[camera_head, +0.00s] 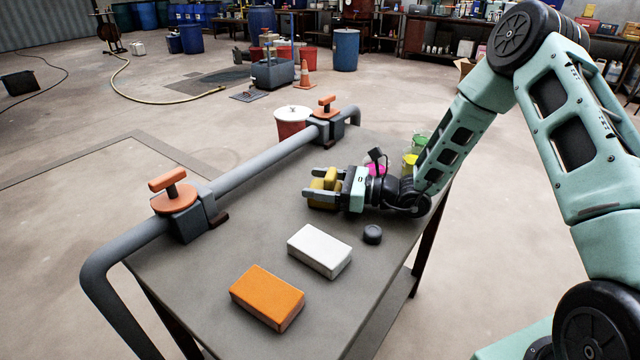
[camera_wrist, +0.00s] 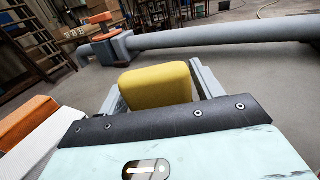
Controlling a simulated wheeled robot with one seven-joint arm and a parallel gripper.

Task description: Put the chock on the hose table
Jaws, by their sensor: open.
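A yellow block (camera_head: 323,190), which may be the chock, is near the middle of the grey table (camera_head: 205,300). It also shows in the wrist view (camera_wrist: 157,84), between the two fingers. My gripper (camera_head: 315,183) is open, low over the table, with one finger on each side of the yellow block. I cannot tell whether the fingers touch it. The block's underside is hidden. I cannot tell from the pictures whether this table is the hose table.
A white block (camera_head: 319,250), an orange block (camera_head: 267,297) and a dark round knob (camera_head: 372,234) lie in front. A grey pipe (camera_head: 265,165) with orange-handled valves runs along the left edge. Pink and green containers (camera_head: 418,142) stand behind my gripper. A hose (camera_head: 150,97) lies on the floor.

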